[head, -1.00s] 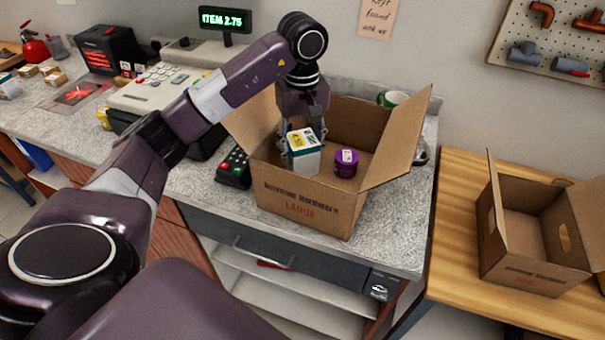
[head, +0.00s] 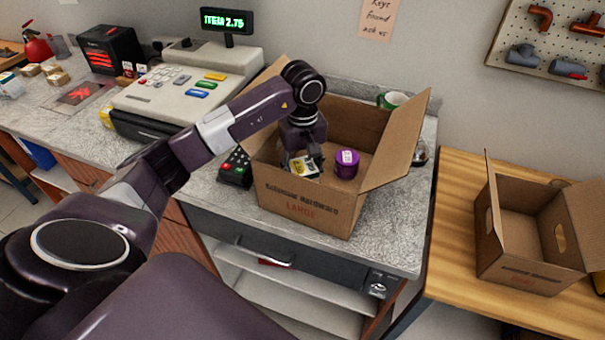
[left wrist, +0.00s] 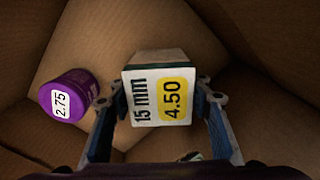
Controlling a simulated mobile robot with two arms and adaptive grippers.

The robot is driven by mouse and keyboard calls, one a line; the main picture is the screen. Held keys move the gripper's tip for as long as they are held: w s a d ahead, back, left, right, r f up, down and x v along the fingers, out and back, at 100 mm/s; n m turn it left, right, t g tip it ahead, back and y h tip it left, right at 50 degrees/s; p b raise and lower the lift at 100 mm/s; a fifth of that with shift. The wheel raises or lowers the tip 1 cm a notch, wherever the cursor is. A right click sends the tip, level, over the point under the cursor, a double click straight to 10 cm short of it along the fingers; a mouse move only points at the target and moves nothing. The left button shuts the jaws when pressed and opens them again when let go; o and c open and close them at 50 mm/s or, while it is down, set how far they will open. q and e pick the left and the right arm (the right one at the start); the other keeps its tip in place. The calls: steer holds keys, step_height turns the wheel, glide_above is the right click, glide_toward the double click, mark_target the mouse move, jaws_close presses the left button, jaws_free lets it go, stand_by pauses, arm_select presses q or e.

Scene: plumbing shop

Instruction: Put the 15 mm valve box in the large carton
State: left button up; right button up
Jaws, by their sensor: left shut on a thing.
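The 15 mm valve box (left wrist: 150,105) is white with a yellow price patch reading 4.50. My left gripper (left wrist: 160,110) is shut on it, one finger on each side. In the head view the box (head: 304,168) is inside the large carton (head: 300,205), low down, with only its top showing above the front wall. My left gripper (head: 302,160) reaches down into the carton from above. Whether the box touches the carton floor cannot be told. My right gripper is not in view.
A purple tub (head: 346,164) priced 2.75 stands in the carton right of the box; it also shows in the left wrist view (left wrist: 68,97). The carton flaps are open. A card terminal (head: 236,168) and till (head: 180,95) stand left. Another open carton (head: 525,250) is on the wooden table.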

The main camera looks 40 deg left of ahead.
arm_select(q)
steer(key=o, duration=1.4)
steer(key=shift+c, duration=0.2)
steer(key=shift+r, duration=0.1)
step_height(320, 180, up, 6)
steer(key=shift+r+b, duration=0.15)
steer(key=shift+b, duration=0.85)
steer(key=shift+r, duration=2.9)
